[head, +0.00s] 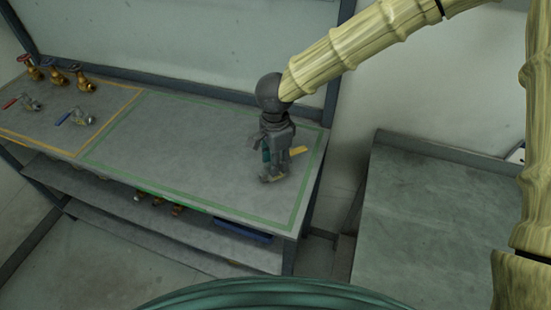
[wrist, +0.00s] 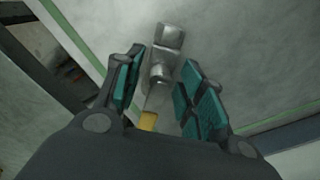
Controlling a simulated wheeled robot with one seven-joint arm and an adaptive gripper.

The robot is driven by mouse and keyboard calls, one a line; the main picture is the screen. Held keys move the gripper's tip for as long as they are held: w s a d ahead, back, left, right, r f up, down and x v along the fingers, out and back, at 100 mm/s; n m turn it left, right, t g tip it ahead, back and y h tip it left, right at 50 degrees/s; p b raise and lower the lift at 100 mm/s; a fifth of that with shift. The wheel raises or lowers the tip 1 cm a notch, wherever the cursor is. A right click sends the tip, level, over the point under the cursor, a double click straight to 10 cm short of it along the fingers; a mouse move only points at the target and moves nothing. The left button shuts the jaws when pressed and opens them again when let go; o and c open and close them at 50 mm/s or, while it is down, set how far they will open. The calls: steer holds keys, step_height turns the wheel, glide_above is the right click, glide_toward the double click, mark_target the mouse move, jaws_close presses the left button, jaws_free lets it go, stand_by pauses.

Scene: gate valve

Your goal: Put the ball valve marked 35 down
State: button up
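The ball valve (head: 272,178) is a small grey metal valve with a yellow handle (head: 298,150). It is at the bench top, inside the green outline near its right end. In the wrist view the valve (wrist: 162,62) lies between my fingers, with its yellow handle (wrist: 148,121) close to my palm. My gripper (head: 276,160) points down over it. In the wrist view my gripper (wrist: 164,75) has its teal pads apart on either side of the valve, with gaps showing beside its narrow part. The number 35 cannot be read.
The bench top (head: 190,150) is clear left of my gripper within the green outline. An orange outlined area at the left holds several brass valves (head: 55,73), a red-handled valve (head: 25,102) and a blue-handled valve (head: 75,118). A lower shelf holds more items. Another grey surface (head: 450,230) stands right.

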step_height(320, 180, up, 12)
steer(key=b, duration=0.2)
steer(key=shift+r, duration=0.2)
stand_by(0.4)
stand_by(0.4)
